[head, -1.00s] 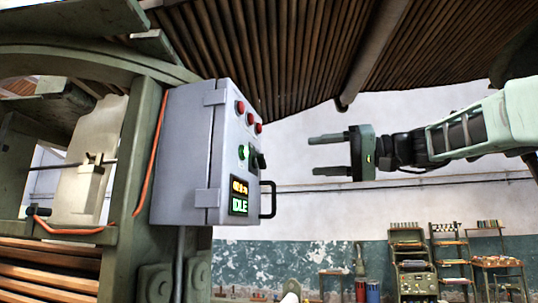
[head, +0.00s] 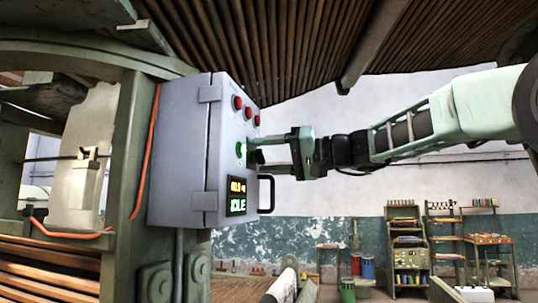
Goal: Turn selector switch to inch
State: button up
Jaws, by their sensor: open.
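The selector switch (head: 256,157) is a small dark knob on the front of the grey control box (head: 179,150). It is partly hidden by my gripper. My gripper (head: 262,154) is open and reaches in from the right. One finger is above and one below, with the tips at or very near the switch. I cannot tell whether they touch it or which position it points to.
Red lamps (head: 238,103) and a green button (head: 240,149) are close to the switch. A black handle (head: 267,194) sticks out just below my gripper. The box is fixed to a green machine frame (head: 128,150). Shelves (head: 407,250) stand far behind.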

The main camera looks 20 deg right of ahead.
jog(key=c, duration=1)
jog(key=shift+f+m+b, duration=0.1)
jog(key=shift+m+b, duration=0.2)
jog(key=m+b, duration=0.2)
jog(key=shift+f+m, duration=0.1)
jog(key=shift+m, duration=0.2)
jog(key=m+b, duration=0.1)
jog(key=m, duration=0.4)
jog(key=shift+b, duration=0.35)
jog(key=m, duration=0.5)
jog(key=shift+m, duration=0.4)
jog(key=shift+m+p, duration=0.55)
jog(key=shift+m, duration=1.35)
jog(key=shift+f, duration=0.1)
jog(key=o, duration=1)
